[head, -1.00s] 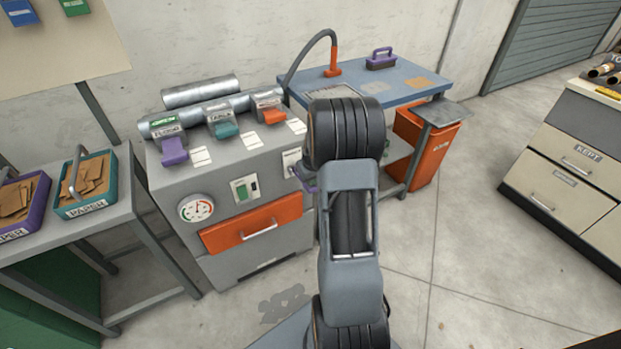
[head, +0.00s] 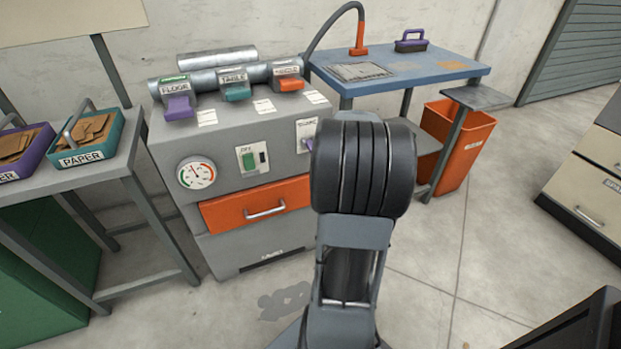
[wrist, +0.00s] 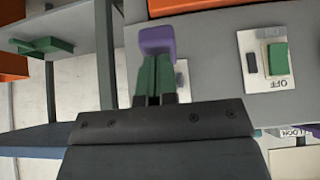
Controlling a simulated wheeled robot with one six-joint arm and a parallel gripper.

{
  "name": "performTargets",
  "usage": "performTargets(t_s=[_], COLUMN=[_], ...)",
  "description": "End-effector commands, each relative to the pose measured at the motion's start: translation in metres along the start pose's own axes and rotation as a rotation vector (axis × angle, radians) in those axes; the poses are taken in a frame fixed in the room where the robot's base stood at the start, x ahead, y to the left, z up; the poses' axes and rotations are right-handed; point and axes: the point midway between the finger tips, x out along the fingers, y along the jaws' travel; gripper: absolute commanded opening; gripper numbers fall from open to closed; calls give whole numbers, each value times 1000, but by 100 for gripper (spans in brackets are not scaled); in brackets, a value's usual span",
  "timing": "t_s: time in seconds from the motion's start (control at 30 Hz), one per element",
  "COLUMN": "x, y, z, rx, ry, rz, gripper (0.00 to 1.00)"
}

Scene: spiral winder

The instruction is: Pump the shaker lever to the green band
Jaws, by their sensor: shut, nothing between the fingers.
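The purple lever knob (wrist: 157,40) stands out from the grey machine front in the wrist view, which is upside down. My arm hides the gripper in the head view. The round gauge (head: 197,173) on the machine front has a green and red arc and a needle; its exact reading is too small to tell.
The grey machine (head: 230,135) carries an orange drawer (head: 255,203), a green switch (head: 249,161) and several coloured levers on top. A blue-topped table (head: 430,72) and orange bin (head: 457,150) stand right. Paper trays (head: 92,137) stand left.

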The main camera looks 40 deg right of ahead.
Motion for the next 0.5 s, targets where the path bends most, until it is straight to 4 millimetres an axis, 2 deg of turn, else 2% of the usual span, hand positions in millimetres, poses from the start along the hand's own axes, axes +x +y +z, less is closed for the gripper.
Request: performTargets(t_s=[0.03, 0.5], x=[9, 22], y=[5, 10], z=[9, 19], rx=[7, 17], ry=[7, -1], rz=[7, 11], gripper=[0, 0])
